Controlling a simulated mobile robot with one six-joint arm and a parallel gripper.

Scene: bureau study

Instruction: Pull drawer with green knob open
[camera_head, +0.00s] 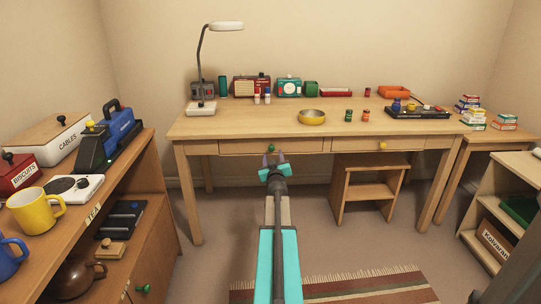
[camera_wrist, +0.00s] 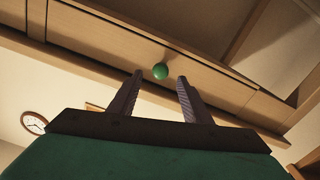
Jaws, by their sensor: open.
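The desk's left drawer (camera_head: 240,147) has a green knob (camera_head: 271,147) at the middle of its front, and it looks closed. In the wrist view the green knob (camera_wrist: 160,71) appears just beyond the fingertips and between their lines. My gripper (camera_head: 273,160) is in front of this drawer, just below the knob in the head view. In the wrist view my gripper (camera_wrist: 158,80) has its two fingers apart with nothing between them. I cannot tell whether a finger touches the drawer front (camera_wrist: 110,43).
The desk's right drawer has a yellow knob (camera_head: 383,146). A wooden stool (camera_head: 368,163) stands under the desk on the right. A shelf unit (camera_head: 150,165) is on the left, and it has another green knob (camera_head: 143,289) low down. A striped rug (camera_head: 345,285) lies on the floor.

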